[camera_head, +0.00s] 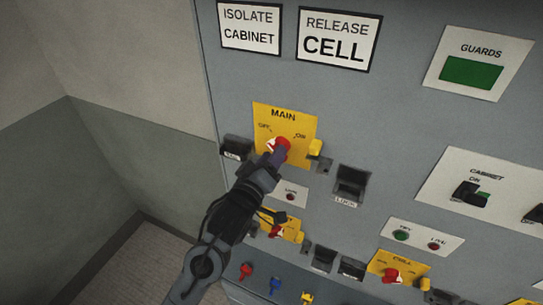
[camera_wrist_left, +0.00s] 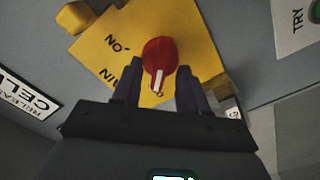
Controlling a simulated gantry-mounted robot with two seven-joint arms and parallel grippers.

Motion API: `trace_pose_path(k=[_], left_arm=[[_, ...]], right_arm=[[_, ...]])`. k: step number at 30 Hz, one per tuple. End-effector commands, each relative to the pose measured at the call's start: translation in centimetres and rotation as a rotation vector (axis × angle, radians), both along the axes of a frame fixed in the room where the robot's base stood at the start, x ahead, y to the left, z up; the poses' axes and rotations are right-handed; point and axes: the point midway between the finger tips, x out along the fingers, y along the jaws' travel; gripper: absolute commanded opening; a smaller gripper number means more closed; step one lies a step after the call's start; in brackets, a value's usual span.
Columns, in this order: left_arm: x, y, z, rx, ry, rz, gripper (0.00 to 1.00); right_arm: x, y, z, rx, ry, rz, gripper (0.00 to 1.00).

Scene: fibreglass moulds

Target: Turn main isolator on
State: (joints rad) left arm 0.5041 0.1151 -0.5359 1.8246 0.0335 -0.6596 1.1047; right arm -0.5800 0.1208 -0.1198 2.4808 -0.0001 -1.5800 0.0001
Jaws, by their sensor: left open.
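The main isolator is a red rotary knob on a yellow plate (camera_head: 268,114) marked MAIN, OFF and ON, high on the grey cabinet. The red knob (camera_head: 280,147) is partly hidden by my left gripper (camera_head: 276,153) in the head view. In the left wrist view the knob (camera_wrist_left: 160,55) shows a white pointer line and sits between the tips of my left gripper (camera_wrist_left: 158,88). The fingers are open, with a gap visible on each side of the knob. My right gripper is not in view.
A black switch block (camera_head: 236,149) is left of the plate, and a black lock box (camera_head: 350,184) is to its right. A lower red knob (camera_head: 392,275) sits on the CELL plate. Several coloured keys, including a red one (camera_head: 245,270), are on the ledge below. A wall stands left.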

Motion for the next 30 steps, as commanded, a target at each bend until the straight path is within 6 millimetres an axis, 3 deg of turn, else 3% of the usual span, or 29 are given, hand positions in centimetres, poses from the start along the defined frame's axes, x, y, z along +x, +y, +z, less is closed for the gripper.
trace_pose_path(k=[8,16,30], left_arm=[[0.07,-0.04,0.01,0.0,-0.001,-0.001,0.43],[0.06,-0.04,0.0,0.0,0.0,0.0,0.01],[0.05,-0.04,0.08,0.058,-0.025,0.0,0.0]], right_arm=[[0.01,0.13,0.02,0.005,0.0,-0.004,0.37],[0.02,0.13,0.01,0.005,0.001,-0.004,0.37],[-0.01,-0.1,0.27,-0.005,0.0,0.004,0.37]])
